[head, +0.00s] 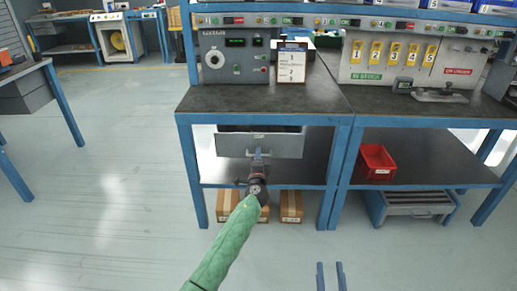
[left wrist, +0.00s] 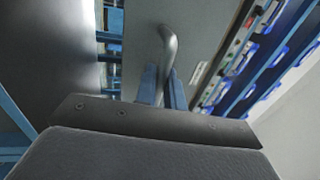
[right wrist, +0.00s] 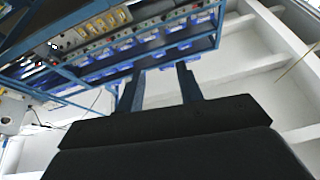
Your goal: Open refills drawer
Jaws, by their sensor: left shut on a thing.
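The grey drawer (head: 232,146) hangs under the left part of the workbench, with a small label near its top edge. A dark strip shows above its front; how far it stands out is hard to tell. My left gripper (head: 258,157) is at the drawer's middle, shut on its handle. In the left wrist view the fingers (left wrist: 162,88) close around the curved metal handle (left wrist: 168,45), against the grey drawer front. My right gripper (right wrist: 160,85) shows only in the right wrist view, its fingers apart with nothing between them.
The bench top (head: 235,97) carries a control unit (head: 232,62) and a sign (head: 291,65). Cardboard boxes (head: 291,206) stand beneath. A red bin (head: 376,161) sits on the lower shelf at right, above a grey step-like unit (head: 420,204).

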